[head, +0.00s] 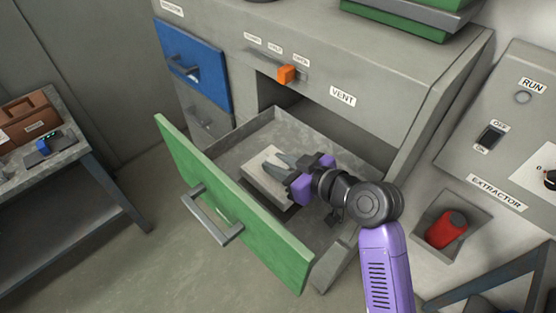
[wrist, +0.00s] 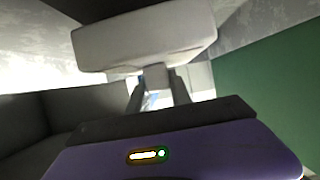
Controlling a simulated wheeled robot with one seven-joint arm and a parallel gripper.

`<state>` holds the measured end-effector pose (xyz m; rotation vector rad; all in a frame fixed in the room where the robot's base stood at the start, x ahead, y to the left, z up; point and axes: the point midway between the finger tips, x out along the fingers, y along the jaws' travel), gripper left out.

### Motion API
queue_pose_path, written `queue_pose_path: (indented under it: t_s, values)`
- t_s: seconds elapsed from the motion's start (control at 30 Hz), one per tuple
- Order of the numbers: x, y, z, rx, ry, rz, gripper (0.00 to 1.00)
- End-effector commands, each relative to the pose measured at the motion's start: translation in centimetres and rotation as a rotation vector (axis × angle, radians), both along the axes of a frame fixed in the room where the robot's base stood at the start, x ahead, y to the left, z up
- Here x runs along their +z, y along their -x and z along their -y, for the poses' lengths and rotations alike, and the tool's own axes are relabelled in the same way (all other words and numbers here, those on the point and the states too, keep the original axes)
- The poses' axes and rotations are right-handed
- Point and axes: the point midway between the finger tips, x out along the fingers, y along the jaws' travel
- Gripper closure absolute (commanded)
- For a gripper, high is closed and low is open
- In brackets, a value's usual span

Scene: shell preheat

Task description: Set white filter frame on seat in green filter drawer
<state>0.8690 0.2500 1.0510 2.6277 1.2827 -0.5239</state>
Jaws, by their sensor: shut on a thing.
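The green-fronted filter drawer (head: 227,198) stands pulled out from the grey cabinet in the head view. The white filter frame (head: 271,183) is inside the drawer's outline, near the middle of the tray. My gripper (head: 283,163) reaches in from the right and is shut on the frame. In the wrist view the frame (wrist: 145,38) spans the top of the picture, with my gripper's fingers (wrist: 158,90) at its near side. The seat is hidden, and I cannot tell whether the frame touches the drawer floor.
An orange slider (head: 287,74) sits above the drawer opening. A blue drawer front (head: 191,65) is at the left. A workbench (head: 60,165) stands further left. A red object (head: 446,229) sits in a recess at the right. The drawer's left floor is clear.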

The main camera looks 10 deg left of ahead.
Motion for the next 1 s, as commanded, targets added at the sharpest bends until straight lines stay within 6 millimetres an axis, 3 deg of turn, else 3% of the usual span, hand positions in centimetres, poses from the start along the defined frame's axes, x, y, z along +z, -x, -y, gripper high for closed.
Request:
queue_pose_path:
  t_s: [0.17, 1.0]
  values:
    - [-1.1, 0.0, 0.0, -0.001, -0.002, 0.003, 1.0]
    - [-1.9, 0.0, 0.0, -0.001, -0.001, 0.002, 1.0]
